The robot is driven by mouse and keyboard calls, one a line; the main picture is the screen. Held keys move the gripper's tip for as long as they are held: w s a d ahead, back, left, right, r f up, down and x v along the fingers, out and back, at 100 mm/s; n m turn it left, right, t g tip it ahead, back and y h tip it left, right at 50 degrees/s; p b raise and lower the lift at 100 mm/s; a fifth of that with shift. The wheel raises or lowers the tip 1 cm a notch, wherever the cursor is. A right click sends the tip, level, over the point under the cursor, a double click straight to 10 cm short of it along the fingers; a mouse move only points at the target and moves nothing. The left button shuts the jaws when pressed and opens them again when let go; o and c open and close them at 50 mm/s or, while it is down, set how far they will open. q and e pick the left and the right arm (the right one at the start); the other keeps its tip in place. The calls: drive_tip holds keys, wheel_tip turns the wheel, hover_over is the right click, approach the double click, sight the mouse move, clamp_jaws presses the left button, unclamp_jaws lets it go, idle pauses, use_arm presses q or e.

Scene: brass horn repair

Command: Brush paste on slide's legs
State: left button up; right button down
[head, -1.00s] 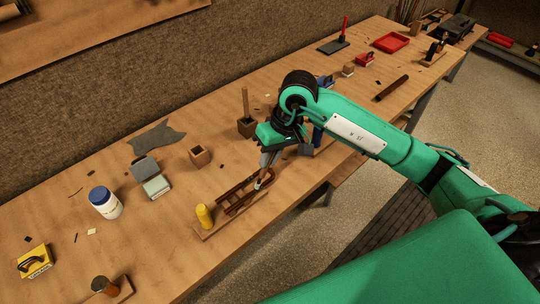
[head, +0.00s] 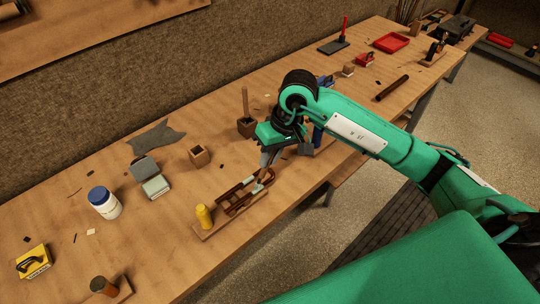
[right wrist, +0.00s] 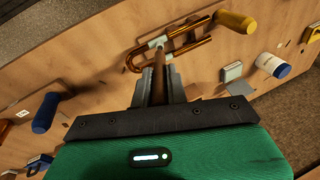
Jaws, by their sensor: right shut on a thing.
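The slide (head: 222,208) is a U-shaped brass-brown tube with two parallel legs, lying on a wooden board (head: 205,235) beside an upright yellow cylinder (head: 204,216). In the right wrist view, the slide (right wrist: 192,48) and yellow cylinder (right wrist: 237,21) show near the top. My right gripper (head: 267,160) is shut on a brush, whose brown handle (right wrist: 158,72) runs out between the fingers. The pale brush head (right wrist: 158,41) is at the slide's legs; whether it touches them is hard to tell. My left gripper is out of view.
A tin with its lid raised (head: 156,187) and a white jar with a blue lid (head: 104,203) stand left of the slide. A small wooden block (head: 200,156) is behind it. Bare bench surrounds the board.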

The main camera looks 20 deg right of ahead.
drive_tip(key=shift+f+b, duration=0.15)
drive_tip(key=shift+b, duration=0.3)
idle(1.1)
drive_tip(key=shift+s, duration=0.1)
idle(0.3)
drive_tip(key=shift+r+p, duration=0.65)
drive_tip(key=shift+r, duration=2.95)
